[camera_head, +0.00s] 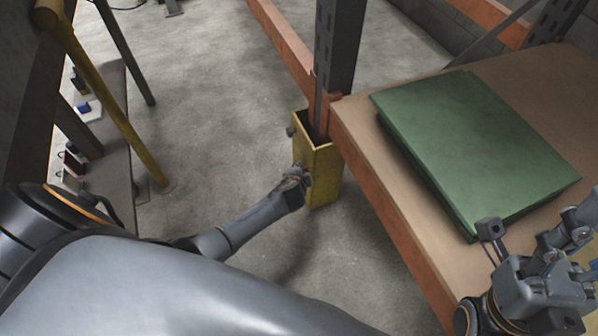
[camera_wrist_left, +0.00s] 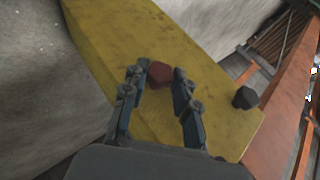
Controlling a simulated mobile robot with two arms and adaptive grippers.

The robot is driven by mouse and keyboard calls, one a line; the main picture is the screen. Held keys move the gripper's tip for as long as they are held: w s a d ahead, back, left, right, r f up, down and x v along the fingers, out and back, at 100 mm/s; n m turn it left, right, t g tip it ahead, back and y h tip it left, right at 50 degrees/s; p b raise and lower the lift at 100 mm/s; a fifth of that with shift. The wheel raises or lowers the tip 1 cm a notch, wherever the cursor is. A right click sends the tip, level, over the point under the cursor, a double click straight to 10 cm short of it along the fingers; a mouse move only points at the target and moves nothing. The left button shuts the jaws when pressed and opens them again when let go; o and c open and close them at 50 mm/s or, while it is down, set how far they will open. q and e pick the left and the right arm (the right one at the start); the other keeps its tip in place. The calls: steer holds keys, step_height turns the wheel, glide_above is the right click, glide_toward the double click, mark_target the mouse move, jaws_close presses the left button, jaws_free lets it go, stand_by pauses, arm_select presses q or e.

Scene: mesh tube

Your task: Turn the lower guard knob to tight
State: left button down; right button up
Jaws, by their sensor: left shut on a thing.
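The yellow guard (camera_head: 322,182) stands on the floor around the foot of a dark rack upright. In the left wrist view its yellow face (camera_wrist_left: 110,45) carries a dark red knob (camera_wrist_left: 159,74), which looks like the lower one, and a black knob (camera_wrist_left: 245,97) near the end by the orange beam. My left gripper (camera_head: 297,178) is at the guard's front face. In the left wrist view its fingers (camera_wrist_left: 159,84) are shut on the red knob, one on each side. The knob's turn setting cannot be read. My right gripper (camera_head: 545,275) is over the shelf's lower right, apart from the guard.
A wooden shelf with an orange beam (camera_head: 385,200) borders the guard on the right. A green box (camera_head: 470,140) lies on it. A yellow post (camera_head: 105,95) and a ledge with small items stand at the left. The concrete floor (camera_head: 215,110) between is clear.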

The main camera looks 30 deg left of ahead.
arm_select(q)
steer(key=shift+f, duration=0.1)
steer(key=c, duration=1)
jaws_free()
steer(key=shift+s, duration=0.1)
steer(key=shift+v, duration=3.75)
